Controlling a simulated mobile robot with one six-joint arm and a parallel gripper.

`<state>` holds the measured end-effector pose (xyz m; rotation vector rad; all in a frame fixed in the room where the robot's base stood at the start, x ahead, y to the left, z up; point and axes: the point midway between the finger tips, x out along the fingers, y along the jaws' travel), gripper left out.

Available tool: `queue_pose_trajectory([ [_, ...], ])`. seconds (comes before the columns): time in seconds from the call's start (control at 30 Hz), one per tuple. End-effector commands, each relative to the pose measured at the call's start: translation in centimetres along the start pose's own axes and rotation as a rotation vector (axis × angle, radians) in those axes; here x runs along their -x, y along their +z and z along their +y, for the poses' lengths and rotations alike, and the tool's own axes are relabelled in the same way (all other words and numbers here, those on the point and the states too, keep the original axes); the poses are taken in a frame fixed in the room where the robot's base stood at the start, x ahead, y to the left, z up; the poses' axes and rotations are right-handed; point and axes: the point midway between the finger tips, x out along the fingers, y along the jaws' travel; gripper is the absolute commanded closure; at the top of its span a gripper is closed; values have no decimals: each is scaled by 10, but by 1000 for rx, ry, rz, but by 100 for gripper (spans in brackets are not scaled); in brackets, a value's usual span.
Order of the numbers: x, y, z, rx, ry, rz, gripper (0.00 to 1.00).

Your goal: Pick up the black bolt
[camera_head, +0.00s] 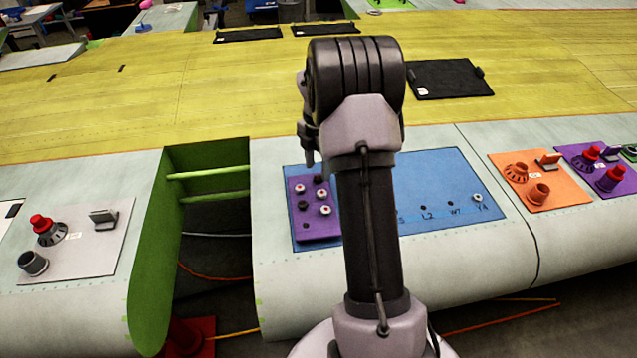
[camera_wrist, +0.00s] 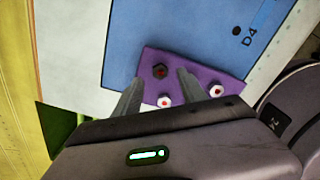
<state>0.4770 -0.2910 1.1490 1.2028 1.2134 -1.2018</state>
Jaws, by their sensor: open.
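A purple plate (camera_head: 318,233) on the blue panel holds several bolts, some black and some white with red centres. It also shows in the wrist view (camera_wrist: 204,75). Whether the fingers reach down around the bolt cannot be told. In the head view my gripper (camera_head: 309,160) points down over the back of the purple plate, and my arm hides part of the panel.
The blue panel (camera_head: 436,175) has labelled holes and a white bolt (camera_head: 478,198) at its right. A green-walled gap (camera_head: 150,260) opens left of it. An orange plate (camera_head: 560,195) with knobs lies right. A grey plate (camera_head: 85,262) with a red knob lies far left.

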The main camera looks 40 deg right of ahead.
Motion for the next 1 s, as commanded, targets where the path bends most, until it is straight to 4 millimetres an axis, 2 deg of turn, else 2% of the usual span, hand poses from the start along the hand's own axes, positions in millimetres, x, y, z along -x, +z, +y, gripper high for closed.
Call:
queue_pose_trajectory([
  [0.03,-13,0,-1,0,-2,1,51],
  [0.13,-30,-1,-2,0,-2,1,51],
  [0.4,-35,0,-1,0,0,-1,51],
  [0.47,-35,0,-1,0,0,-1,61],
  [0.67,-35,0,-1,0,0,-1,100],
  [0.93,-34,0,-1,0,0,-1,100],
  [1.0,-28,0,-1,0,2,-2,100],
])
